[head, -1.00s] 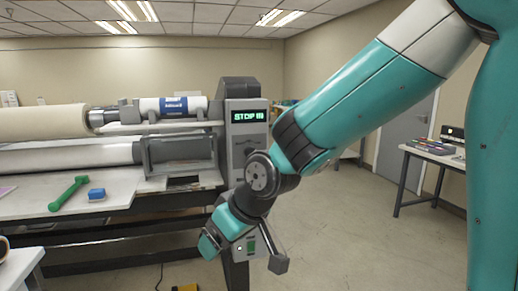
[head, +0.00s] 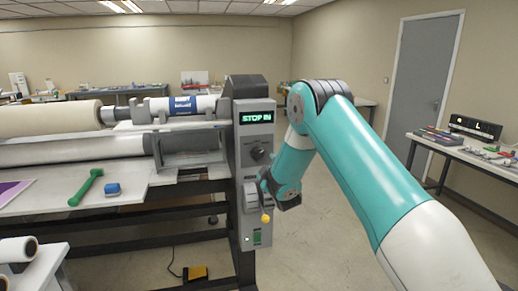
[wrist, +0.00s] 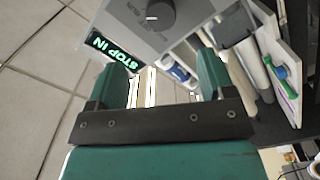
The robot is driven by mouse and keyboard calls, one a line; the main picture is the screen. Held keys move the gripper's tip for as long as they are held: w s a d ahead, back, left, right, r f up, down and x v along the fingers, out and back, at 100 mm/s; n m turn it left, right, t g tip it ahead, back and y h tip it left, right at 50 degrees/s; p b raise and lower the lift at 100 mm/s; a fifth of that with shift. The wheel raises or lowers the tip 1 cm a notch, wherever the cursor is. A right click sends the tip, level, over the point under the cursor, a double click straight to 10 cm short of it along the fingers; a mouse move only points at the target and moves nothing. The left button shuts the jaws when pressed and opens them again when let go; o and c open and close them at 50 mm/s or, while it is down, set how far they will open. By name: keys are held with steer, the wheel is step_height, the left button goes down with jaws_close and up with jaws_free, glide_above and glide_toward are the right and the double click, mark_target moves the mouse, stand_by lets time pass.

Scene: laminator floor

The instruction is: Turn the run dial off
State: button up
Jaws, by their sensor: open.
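The run dial, a dark round knob (head: 257,153), sits on the grey control panel (head: 256,175) below a lit green display (head: 255,117) that reads "STOP IN". In the wrist view the dial (wrist: 160,12) is at the top edge, partly cut off, beyond the fingertips, with the display (wrist: 115,52) beside it. My gripper (wrist: 164,78) is open, with nothing visible held between its two teal fingers. In the head view my gripper (head: 266,186) is in front of the panel, below and right of the dial; its fingers are hard to make out.
A yellow-tipped part (head: 265,218) is just below my gripper. Laminator rollers (head: 70,150) and a table with a green tool (head: 87,187) and blue block (head: 113,190) are left. A bench (head: 470,150) stands right. A yellow item (head: 195,272) lies on the floor.

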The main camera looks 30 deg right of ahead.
mark_target(259, 155)
steer(key=p+x, duration=0.4)
steer(key=x, duration=0.8)
steer(key=shift+w, duration=0.4)
steer(key=shift+f, duration=0.1)
steer(key=c, duration=0.9)
